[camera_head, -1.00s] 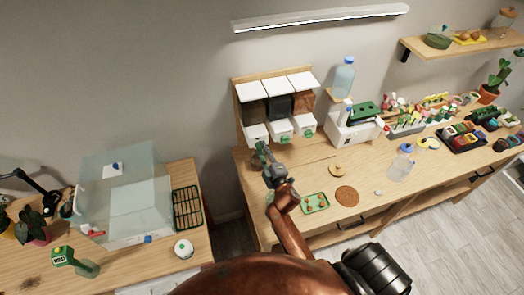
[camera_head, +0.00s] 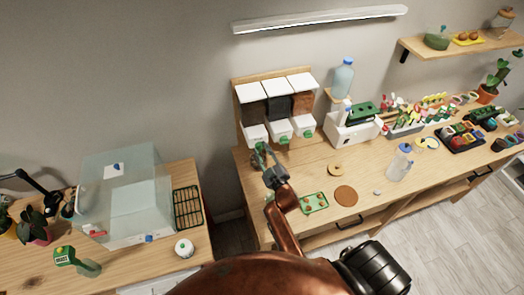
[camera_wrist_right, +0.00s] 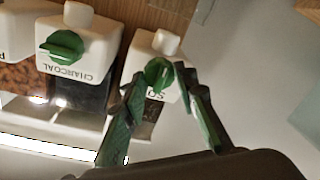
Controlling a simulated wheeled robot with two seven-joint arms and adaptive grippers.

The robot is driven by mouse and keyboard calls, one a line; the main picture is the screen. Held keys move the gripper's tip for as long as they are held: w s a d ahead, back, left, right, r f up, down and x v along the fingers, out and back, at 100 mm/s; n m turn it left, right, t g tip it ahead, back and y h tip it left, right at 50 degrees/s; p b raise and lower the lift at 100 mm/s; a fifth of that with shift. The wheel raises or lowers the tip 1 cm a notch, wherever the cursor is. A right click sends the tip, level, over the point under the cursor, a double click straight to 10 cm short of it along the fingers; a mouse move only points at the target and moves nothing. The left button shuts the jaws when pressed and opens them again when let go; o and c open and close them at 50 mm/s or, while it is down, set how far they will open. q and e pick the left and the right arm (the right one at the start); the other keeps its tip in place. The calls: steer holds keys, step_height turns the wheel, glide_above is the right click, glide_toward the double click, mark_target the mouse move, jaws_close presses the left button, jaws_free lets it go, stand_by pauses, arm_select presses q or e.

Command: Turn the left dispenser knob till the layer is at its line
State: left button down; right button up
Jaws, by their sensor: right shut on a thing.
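The left dispenser (camera_head: 255,133) is the leftmost of three white-fronted hoppers on a wooden backboard. Its green knob (camera_wrist_right: 157,75) shows in the right wrist view, with a partly hidden label starting "SO". My right gripper (camera_wrist_right: 158,84) has a finger on each side of this knob and is shut on it. In the head view the right gripper (camera_head: 263,154) hides most of the knob. The layer and its line cannot be made out; my gripper and arm block the view below the dispenser. My left gripper is not in view.
The middle dispenser, labelled charcoal, has its green knob (camera_wrist_right: 62,46) close beside my fingers. A green tray (camera_head: 314,202), a brown disc (camera_head: 346,195) and a clear bottle (camera_head: 399,163) are on the bench. A glass tank (camera_head: 122,195) stands on the left table.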

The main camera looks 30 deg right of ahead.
steer(key=shift+d, duration=0.1)
stand_by(0.3)
steer(key=o, duration=1.1)
steer(key=shift+o, duration=0.3)
steer(key=s+a, duration=0.2)
steer(key=s, duration=1)
steer(key=shift+d, duration=0.15)
